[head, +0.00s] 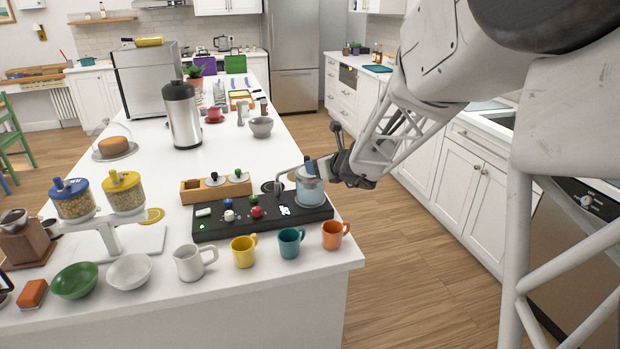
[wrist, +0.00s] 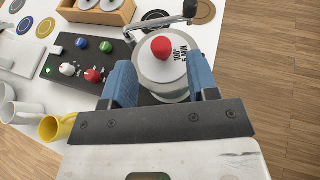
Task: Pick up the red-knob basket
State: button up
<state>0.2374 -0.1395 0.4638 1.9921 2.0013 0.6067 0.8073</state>
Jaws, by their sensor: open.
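The red-knob basket (wrist: 161,47) shows in the wrist view as a round, pale lid with a red knob and dark lettering. It stands at the right end of a black machine (head: 225,229). In the head view, my gripper (head: 312,172) reaches over that end from the right and hides most of the basket's top. In the wrist view my gripper (wrist: 160,66) is open, with one blue finger on each side of the basket. I cannot tell whether the fingers touch it. A wooden holder (head: 190,195) behind the machine holds two lids, one black-knobbed and one green-knobbed.
A bent metal spout (head: 284,169) stands close beside the basket. The machine's panel has a red knob (head: 256,211) and several other coloured knobs. Several mugs, including an orange mug (head: 333,236), line the counter's front. The counter edge and open floor lie to the right.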

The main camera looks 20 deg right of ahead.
jog(key=shift+x, duration=2.5)
jog(key=shift+w+r, duration=0.1)
jog(key=shift+r, duration=0.05)
grip_shut()
jog(key=shift+r, duration=0.1)
jog(key=shift+r, duration=4.95)
